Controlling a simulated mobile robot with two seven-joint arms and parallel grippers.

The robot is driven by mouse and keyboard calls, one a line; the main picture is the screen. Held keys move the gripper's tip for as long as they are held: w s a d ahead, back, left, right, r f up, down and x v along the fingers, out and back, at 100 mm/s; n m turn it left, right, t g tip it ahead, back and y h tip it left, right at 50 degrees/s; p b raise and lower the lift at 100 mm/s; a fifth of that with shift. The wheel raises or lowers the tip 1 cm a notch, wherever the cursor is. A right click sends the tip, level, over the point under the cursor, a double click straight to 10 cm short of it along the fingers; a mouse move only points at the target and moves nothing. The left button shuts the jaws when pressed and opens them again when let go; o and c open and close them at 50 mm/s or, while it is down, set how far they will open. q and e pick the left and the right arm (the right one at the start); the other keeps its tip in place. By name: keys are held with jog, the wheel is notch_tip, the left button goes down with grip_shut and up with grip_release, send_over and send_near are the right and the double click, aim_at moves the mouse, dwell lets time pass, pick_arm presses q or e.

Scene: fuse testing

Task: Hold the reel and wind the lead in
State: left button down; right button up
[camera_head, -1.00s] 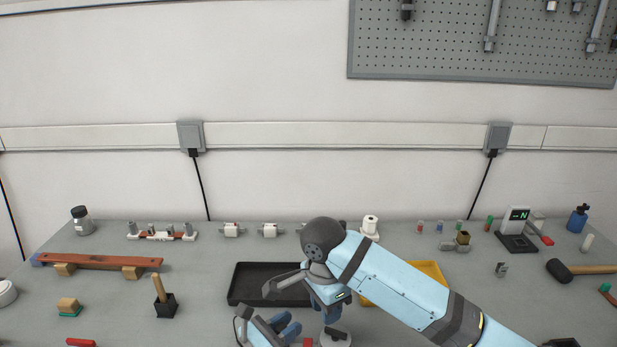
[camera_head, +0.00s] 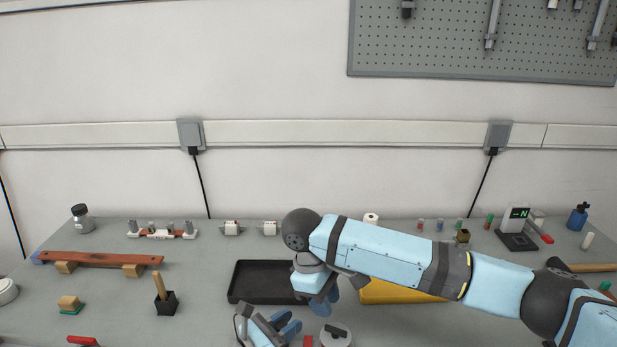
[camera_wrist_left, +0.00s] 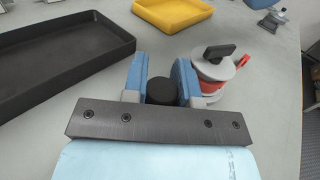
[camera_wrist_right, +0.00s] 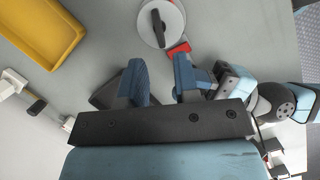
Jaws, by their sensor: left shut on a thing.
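The reel (camera_head: 336,340) is a pale disc with a black crank handle on top, at the lower middle of the head view. The left wrist view shows the reel (camera_wrist_left: 216,70) with a red body, just right of the fingers. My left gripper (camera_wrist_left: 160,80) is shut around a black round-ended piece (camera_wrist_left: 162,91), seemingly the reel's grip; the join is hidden. My right gripper (camera_wrist_right: 159,78) is open and empty, beside and apart from the reel (camera_wrist_right: 162,22). In the head view my right gripper (camera_head: 328,303) hangs just above the reel. I cannot make out the lead.
A black tray (camera_head: 262,263) lies behind the grippers, and a yellow tray (camera_head: 400,293) lies partly behind my right arm. A black holder with a wooden handle (camera_head: 166,304) stands left. A mallet (camera_head: 595,268) and a meter (camera_head: 516,226) are at right.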

aim_at(335, 328)
jog(key=shift+f+n, duration=0.15)
jog(key=shift+n, duration=0.15)
jog(key=shift+x, duration=3.4)
grip_shut()
